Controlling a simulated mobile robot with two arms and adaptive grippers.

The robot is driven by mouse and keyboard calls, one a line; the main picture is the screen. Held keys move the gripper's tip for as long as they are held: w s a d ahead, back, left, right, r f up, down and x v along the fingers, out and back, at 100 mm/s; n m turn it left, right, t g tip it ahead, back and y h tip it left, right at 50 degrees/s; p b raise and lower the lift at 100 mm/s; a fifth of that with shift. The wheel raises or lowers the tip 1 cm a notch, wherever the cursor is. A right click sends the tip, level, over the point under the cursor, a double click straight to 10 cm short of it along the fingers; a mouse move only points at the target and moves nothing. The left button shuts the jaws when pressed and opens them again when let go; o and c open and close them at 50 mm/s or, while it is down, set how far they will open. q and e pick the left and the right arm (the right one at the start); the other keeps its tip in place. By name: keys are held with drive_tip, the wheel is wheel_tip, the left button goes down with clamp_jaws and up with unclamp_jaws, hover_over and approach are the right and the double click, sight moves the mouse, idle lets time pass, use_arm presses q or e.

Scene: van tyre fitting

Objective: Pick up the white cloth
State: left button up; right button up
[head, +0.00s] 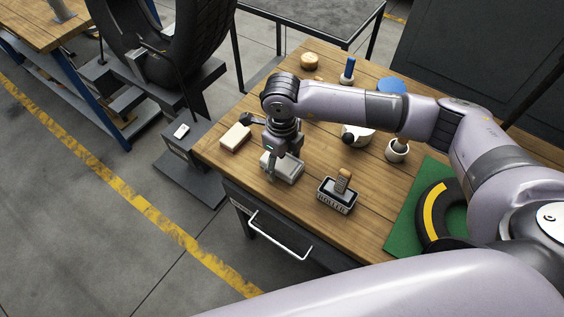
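A pale, flat, rectangular thing (291,172) lies on the wooden workbench under my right gripper; it may be the white cloth, folded or in a shallow tray, but I cannot tell which. A cream block-like thing (235,137) lies to its left, apart from the gripper. My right gripper (273,167) points down over the pale thing, with a finger at its left part. The gripper hides some of it, and I cannot tell whether the fingers are closed on it. My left gripper is not in view.
On the workbench (330,229) stand a labelled dark tray (337,201) with a wooden-handled tool, a small pot (397,151), a blue-handled thing (347,70) and a round wooden thing (310,61).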

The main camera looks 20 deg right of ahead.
sight(282, 161)
drive_tip(key=c, duration=0.8)
drive_tip(key=shift+r, duration=0.15)
wheel_tip(282, 161, up, 20)
drive_tip(key=b, duration=0.3)
drive_tip(key=shift+b, duration=0.35)
drive_tip(key=o, duration=0.4)
drive_tip(key=c, duration=0.4)
drive_tip(key=shift+f, duration=0.2)
